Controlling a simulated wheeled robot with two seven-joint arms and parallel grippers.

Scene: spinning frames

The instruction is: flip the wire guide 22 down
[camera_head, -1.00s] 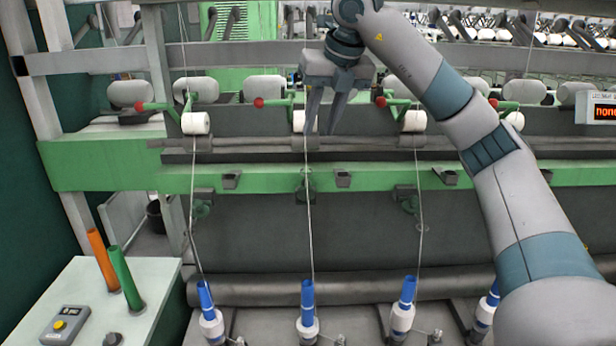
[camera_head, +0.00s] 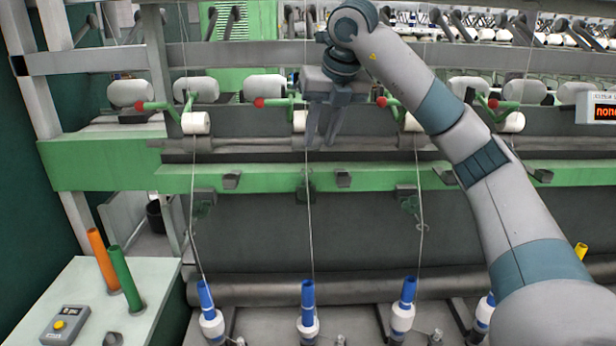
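My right gripper (camera_head: 323,143) hangs in front of the spinning frame at the middle spindle position. Its two fingers point down, with a gap between them and nothing seen held. It is just right of the middle white roller (camera_head: 299,121) and partly hides the machine behind. A thin yarn (camera_head: 309,220) runs down close to the fingers to a blue-topped bobbin (camera_head: 308,294). Small guide parts show under the green rail (camera_head: 260,180), such as a greenish one (camera_head: 411,205) at the right. No number is readable, so I cannot tell which is wire guide 22. My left gripper is out of view.
Green levers with red knobs (camera_head: 259,102) stick out beside the rollers. Other blue-topped bobbins (camera_head: 403,305) stand below with yarns running up. A side table (camera_head: 75,285) at left holds orange (camera_head: 103,258) and green tubes and a button box (camera_head: 65,325).

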